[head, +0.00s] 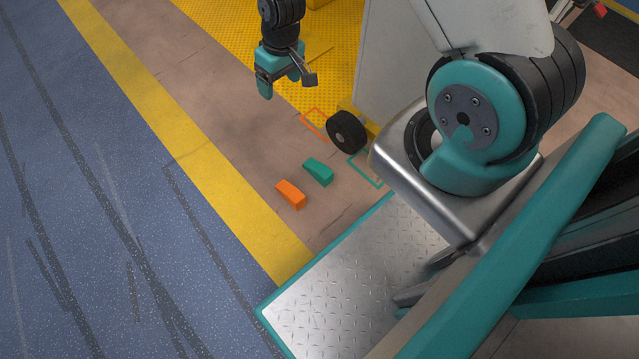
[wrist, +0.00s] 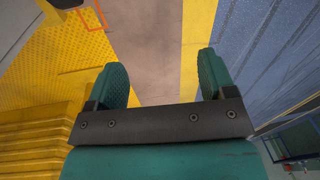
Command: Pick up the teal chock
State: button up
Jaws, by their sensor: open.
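The teal chock (head: 318,171) lies on the brown floor in the head view, close to the black wheel. An orange chock (head: 290,194) lies just below and left of it, apart from it. My gripper (head: 287,86) is open and empty, held up and to the left of the wheel, well away from both chocks. In the wrist view my gripper (wrist: 165,82) shows two teal fingers spread wide with nothing between them. Neither chock shows in the wrist view.
A black wheel (head: 347,132) on a pale cart stands beside the chocks. An orange outline (head: 315,124) and a teal outline (head: 367,170) are marked on the floor by the wheel. A yellow stripe (head: 190,140) runs along the left; the floor left of the chocks is clear.

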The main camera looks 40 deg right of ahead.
jog(key=h+b, duration=0.1)
jog(key=b, duration=0.8)
send_over(319, 168)
notch_tip(319, 168, down, 28)
jog(key=shift+m+g, duration=0.3)
jog(key=shift+m, duration=0.1)
jog(key=f+b, duration=0.2)
jog(key=f, duration=0.1)
jog(key=f+b, duration=0.2)
jog(key=f, duration=0.2)
jog(key=f+b, duration=0.2)
jog(key=f, duration=0.2)
jog(key=shift+w+f+b, duration=0.15)
jog(key=shift+w+b, duration=0.15)
jog(key=shift+b, duration=0.1)
jog(key=f+b, duration=0.4)
jog(key=f, duration=0.1)
jog(key=shift+s+f+b, duration=0.2)
jog(key=shift+f+b, duration=0.15)
jog(key=shift+r, duration=0.1)
jog(key=c, duration=1.2)
jog(key=shift+r, duration=0.15)
